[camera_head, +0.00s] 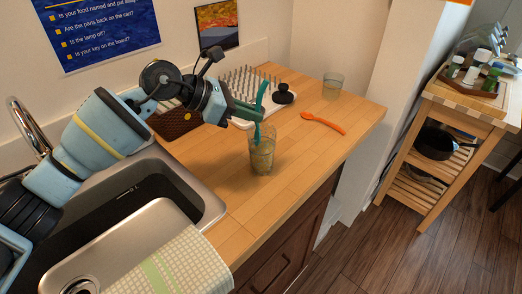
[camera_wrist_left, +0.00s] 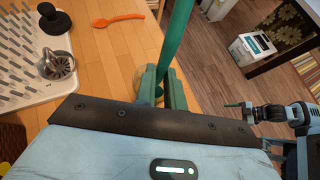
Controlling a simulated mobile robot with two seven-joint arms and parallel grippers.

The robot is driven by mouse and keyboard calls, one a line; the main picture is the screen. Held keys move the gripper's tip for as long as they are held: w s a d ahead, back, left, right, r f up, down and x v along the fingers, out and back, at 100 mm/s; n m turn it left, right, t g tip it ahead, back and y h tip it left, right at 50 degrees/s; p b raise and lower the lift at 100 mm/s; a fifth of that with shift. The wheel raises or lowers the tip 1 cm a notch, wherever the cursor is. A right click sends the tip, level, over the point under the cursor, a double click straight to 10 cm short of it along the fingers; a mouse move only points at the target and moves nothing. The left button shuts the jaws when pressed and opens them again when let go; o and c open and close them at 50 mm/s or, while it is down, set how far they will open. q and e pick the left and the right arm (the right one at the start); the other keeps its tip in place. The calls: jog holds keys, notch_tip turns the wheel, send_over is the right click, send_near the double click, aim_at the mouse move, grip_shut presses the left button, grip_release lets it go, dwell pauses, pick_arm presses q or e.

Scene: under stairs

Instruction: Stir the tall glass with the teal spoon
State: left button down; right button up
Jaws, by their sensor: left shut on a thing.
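The tall clear glass (camera_head: 262,157) stands upright on the wooden counter, right of the sink, with something cloudy low inside. My left gripper (camera_head: 256,112) is above it, shut on the teal spoon (camera_head: 261,92). The spoon is near upright; its lower end reaches down into the mouth of the glass. In the left wrist view the spoon (camera_wrist_left: 178,40) rises from between the fingers (camera_wrist_left: 161,88), and the glass (camera_wrist_left: 136,82) is mostly hidden behind them. My right gripper (camera_wrist_left: 238,105) shows small at the right of the left wrist view, away from the counter; its opening is unclear.
An orange spoon (camera_head: 322,123) and a shorter glass (camera_head: 333,86) lie and stand farther back. A drying rack (camera_head: 250,82) with a black-topped item (camera_head: 284,94) is behind my gripper. The sink (camera_head: 190,190) and a towel (camera_head: 178,268) are in front, left of the counter's edge.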

aim_at(258, 92)
pick_arm(q)
jog(key=r, duration=0.1)
jog(key=r+p, duration=0.1)
jog(key=r, duration=0.3)
jog(key=shift+d+r, duration=0.2)
jog(key=shift+d, duration=0.1)
pick_arm(e)
jog(key=r, duration=0.1)
jog(key=w+r, duration=0.1)
jog(key=shift+w+r, duration=0.2)
jog(key=shift+r, duration=0.1)
jog(key=shift+w+r+t, duration=0.1)
jog(key=shift+w+t, duration=0.2)
jog(key=shift+w, duration=0.05)
pick_arm(q)
jog(key=shift+r, duration=0.1)
jog(key=shift+r+p, duration=0.75)
jog(key=shift+r, duration=1.2)
pick_arm(e)
jog(key=shift+w+r, duration=0.35)
jog(key=shift+r, duration=0.45)
pick_arm(q)
jog(key=shift+f, duration=0.1)
